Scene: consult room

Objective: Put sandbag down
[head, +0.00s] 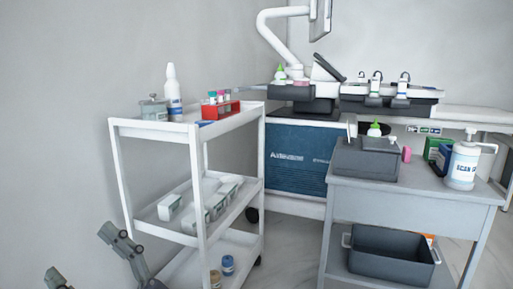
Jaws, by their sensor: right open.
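I cannot make out a sandbag anywhere in the head view. My right gripper (80,252) shows at the lower left edge, with its two grey fingers spread wide apart. Nothing is seen between the fingers. The rest of this gripper is cut off by the bottom of the picture. It appears in front of the lower left side of the white trolley (197,190). My left gripper is not in view.
The trolley holds a spray bottle (173,92), a metal jar (153,109), a red tube rack (221,109), white boxes (169,207) and small jars (228,265). A grey side table (350,194) carries a dark box (365,160), pump bottle (462,165) and lower bin (391,258).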

